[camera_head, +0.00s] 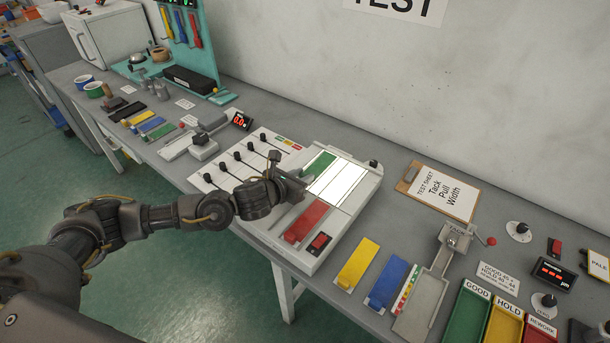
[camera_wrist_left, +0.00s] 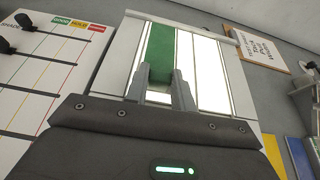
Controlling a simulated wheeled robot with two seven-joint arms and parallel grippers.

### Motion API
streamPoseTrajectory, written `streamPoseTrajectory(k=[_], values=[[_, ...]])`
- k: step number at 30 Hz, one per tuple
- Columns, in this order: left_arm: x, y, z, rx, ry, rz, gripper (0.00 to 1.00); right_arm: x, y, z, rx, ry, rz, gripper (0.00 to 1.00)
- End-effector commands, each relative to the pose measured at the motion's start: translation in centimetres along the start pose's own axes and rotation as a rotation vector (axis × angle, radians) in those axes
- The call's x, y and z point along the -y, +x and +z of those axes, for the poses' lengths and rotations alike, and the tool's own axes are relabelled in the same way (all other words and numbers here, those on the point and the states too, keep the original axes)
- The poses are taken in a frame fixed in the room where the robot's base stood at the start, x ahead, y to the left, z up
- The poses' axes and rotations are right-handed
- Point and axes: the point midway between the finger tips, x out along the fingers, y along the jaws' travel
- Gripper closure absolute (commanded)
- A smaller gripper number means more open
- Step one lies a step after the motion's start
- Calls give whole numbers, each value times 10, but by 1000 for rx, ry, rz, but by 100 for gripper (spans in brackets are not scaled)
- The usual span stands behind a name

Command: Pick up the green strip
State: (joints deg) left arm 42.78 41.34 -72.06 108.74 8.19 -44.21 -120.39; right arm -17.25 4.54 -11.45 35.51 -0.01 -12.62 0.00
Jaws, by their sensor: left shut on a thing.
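The green strip (camera_head: 320,163) lies at the left end of the lit white panel (camera_head: 343,182) on a pale test box. In the left wrist view the green strip (camera_wrist_left: 161,45) runs away from me, with its near end between my finger pads. My left gripper (camera_head: 304,180) reaches in from the left over the box and is shut on the strip. In the wrist view its fingers (camera_wrist_left: 160,82) stand on either side of the strip. The strip looks level with the panel; I cannot tell whether it is lifted. My right gripper is not in view.
A red block (camera_head: 306,221) and a red-buttoned switch sit on the box's front. A panel of sliders (camera_head: 243,160) stands at its left. Yellow (camera_head: 358,263) and blue (camera_head: 389,284) strips lie to the right, near a clipboard (camera_head: 441,191) and sorting bins (camera_head: 466,318).

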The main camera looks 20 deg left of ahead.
Motion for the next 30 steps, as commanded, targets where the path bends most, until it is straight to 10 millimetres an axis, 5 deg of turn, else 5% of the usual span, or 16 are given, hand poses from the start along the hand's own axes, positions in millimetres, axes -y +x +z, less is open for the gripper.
streamPoseTrajectory(k=[6,14,21,30], values=[[0,-10,26,8,3,-1,98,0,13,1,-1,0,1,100],[-34,-70,69,6,6,4,98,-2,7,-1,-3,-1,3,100],[-69,-117,71,1,5,4,98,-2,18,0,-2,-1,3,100],[-90,-145,76,0,3,2,98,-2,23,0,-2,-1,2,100]])
